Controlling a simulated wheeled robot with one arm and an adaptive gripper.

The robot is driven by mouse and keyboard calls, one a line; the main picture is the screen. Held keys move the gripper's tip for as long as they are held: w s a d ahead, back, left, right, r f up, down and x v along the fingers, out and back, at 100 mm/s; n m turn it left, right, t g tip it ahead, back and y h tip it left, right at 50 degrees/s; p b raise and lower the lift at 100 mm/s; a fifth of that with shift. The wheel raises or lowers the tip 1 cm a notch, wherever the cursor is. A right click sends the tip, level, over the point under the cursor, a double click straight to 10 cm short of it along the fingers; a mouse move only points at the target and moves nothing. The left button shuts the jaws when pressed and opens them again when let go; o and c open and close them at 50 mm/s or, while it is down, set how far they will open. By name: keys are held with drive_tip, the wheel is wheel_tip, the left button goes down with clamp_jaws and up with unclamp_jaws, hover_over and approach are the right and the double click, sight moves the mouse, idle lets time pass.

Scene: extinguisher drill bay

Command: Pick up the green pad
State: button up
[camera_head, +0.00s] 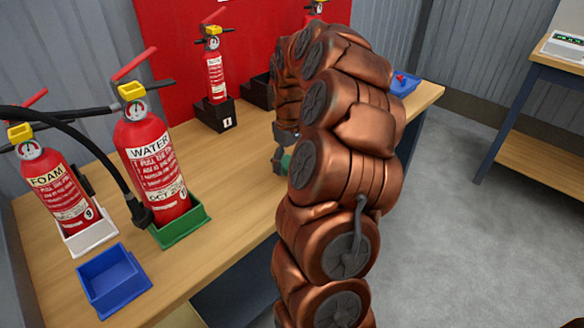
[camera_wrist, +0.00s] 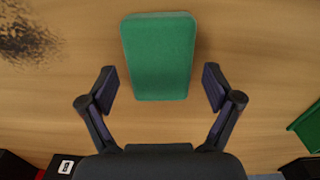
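The green pad (camera_wrist: 158,50) lies on the wooden table top, seen from above in the wrist view. It is a rounded rectangle. My gripper (camera_wrist: 160,88) is open, with one dark finger on each side of the pad's near end. There is a gap between each finger and the pad. I cannot tell how high the fingertips are above the table. In the head view my arm hides most of my gripper (camera_head: 279,152), and only a small bit of the green pad (camera_head: 287,161) shows beside it.
A WATER extinguisher (camera_head: 155,165) stands in a green tray (camera_head: 182,232), and a FOAM extinguisher (camera_head: 57,190) in a white tray (camera_head: 93,238). An empty blue tray (camera_head: 112,280) sits at the front. Another extinguisher (camera_head: 215,77) stands in a black holder (camera_head: 215,115) at the back.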

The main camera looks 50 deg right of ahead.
sight(289, 163)
drive_tip(key=c, duration=0.9)
drive_tip(key=shift+c, duration=0.2)
drive_tip(key=shift+w+r, duration=0.1)
drive_tip(key=shift+r, duration=1.55)
drive_tip(key=shift+a+r, duration=0.1)
drive_tip(key=shift+r, duration=0.05)
drive_tip(key=s+a, duration=0.2)
drive_tip(key=a, duration=0.2)
drive_tip(key=s+a+r, duration=0.1)
drive_tip(key=s+a, duration=0.2)
drive_tip(key=a, duration=0.2)
drive_tip(key=s+a, duration=0.2)
drive_tip(key=a, duration=0.3)
drive_tip(key=shift+s+r, duration=0.2)
drive_tip(key=shift+s, duration=0.15)
drive_tip(key=shift+d, duration=0.1)
